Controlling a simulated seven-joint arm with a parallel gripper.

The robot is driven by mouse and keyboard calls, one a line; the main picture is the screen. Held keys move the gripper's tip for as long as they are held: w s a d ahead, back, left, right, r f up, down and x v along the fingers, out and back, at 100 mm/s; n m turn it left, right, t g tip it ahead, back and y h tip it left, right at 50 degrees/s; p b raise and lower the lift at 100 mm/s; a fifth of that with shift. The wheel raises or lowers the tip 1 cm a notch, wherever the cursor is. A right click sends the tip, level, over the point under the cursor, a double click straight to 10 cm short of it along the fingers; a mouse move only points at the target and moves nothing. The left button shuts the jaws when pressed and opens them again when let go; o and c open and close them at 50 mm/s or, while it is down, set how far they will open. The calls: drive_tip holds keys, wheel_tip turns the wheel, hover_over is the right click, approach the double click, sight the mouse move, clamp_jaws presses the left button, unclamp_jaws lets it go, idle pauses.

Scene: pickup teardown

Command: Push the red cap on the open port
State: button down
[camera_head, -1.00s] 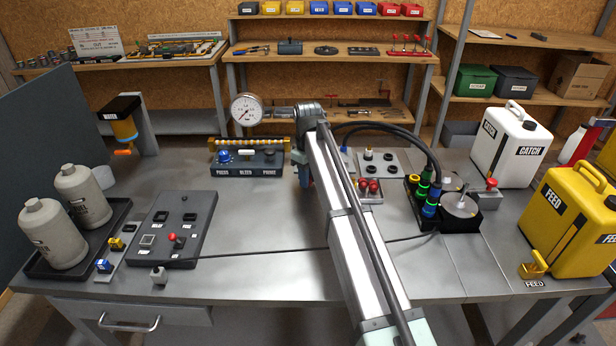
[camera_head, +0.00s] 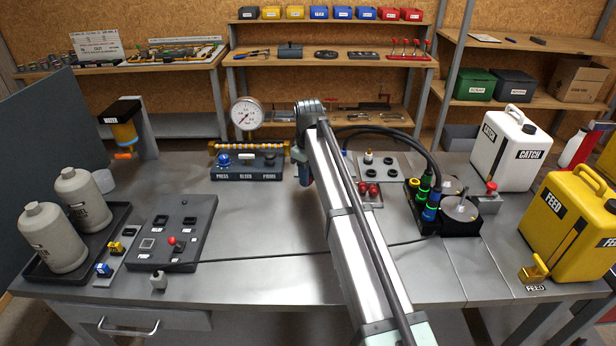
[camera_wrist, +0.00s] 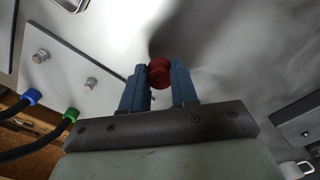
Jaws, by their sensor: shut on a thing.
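In the wrist view, my gripper (camera_wrist: 160,86) has its two blue fingers shut on a red cap (camera_wrist: 159,71), which sits between the fingertips above the bare metal bench. In the head view, my gripper (camera_head: 304,174) is mostly hidden behind my own arm, and the cap in it cannot be made out. A light grey plate (camera_head: 403,172) with a metal fitting (camera_head: 368,157) and several black round parts lies right of the arm. I cannot tell for sure which fitting is the open port. The wrist view shows a grey plate with two silver fittings (camera_wrist: 40,57), apart from the cap.
Two more red caps (camera_head: 368,190) stand on a small tray right of my arm. Black hoses (camera_head: 415,143) run to a black block with green and blue collars (camera_head: 431,206). A switch box (camera_head: 247,166) and gauge (camera_head: 247,113) stand left. The bench's middle left is clear.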

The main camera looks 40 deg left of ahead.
idle(0.3)
drive_tip(key=shift+r, duration=2)
drive_tip(key=w+d+r+m, duration=0.2)
drive_tip(key=w+d+m, duration=0.1)
drive_tip(key=w+d, duration=0.7)
drive_tip(key=w+d+r+m, duration=0.3)
drive_tip(key=w+d, duration=0.8)
drive_tip(key=d, duration=0.2)
drive_tip(key=shift+d+r, duration=0.2)
drive_tip(key=shift+d, duration=0.1)
drive_tip(key=shift+f, duration=2.45)
drive_tip(key=shift+f, duration=1.35)
